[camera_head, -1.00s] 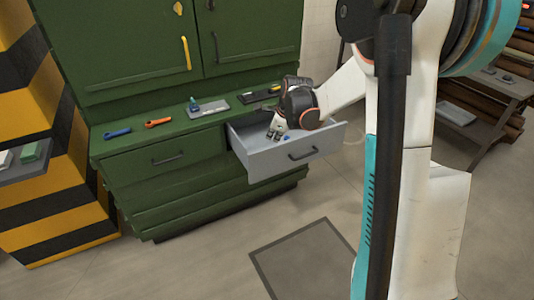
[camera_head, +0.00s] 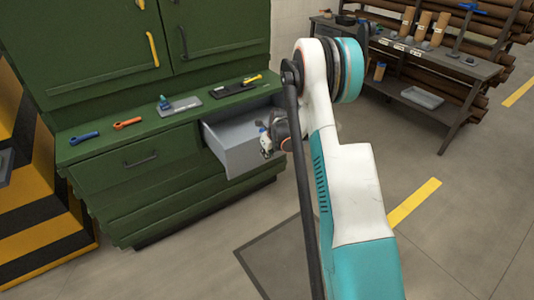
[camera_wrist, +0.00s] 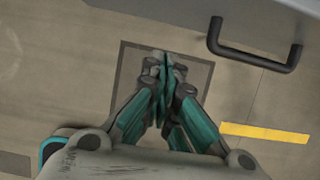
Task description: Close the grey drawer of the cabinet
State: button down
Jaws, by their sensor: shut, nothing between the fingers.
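The grey drawer (camera_head: 236,146) stands pulled out of the green cabinet (camera_head: 160,190), in its top row on the right. My arm covers its right part in the head view. My gripper (camera_head: 266,146) is by the drawer's front there, with its fingers pointing down. In the wrist view my gripper (camera_wrist: 165,68) is shut and empty, with floor behind its fingertips. The drawer's dark handle (camera_wrist: 255,62) is at the upper right there, with a strip of the grey front above it. I cannot tell whether the gripper touches the drawer.
A blue wrench (camera_head: 84,138), an orange wrench (camera_head: 127,123) and several small items lie on the cabinet's worktop. A striped yellow-and-black block (camera_head: 45,215) stands at the left. A workbench (camera_head: 430,62) stands at the back right. The floor in front is mostly clear.

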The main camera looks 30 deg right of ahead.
jog(key=shift+w+a+f+b, duration=0.1)
jog(key=shift+w+f+b, duration=0.35)
jog(key=shift+w+f, duration=0.4)
jog(key=shift+w+d+f+b, duration=0.1)
jog(key=shift+w+f+b, duration=0.45)
jog(key=shift+w, duration=0.55)
jog(key=shift+w+a+f+b, duration=0.1)
jog(key=shift+w+f+b, duration=0.3)
jog(key=shift+w+f, duration=0.45)
jog(key=shift+w+r, duration=0.15)
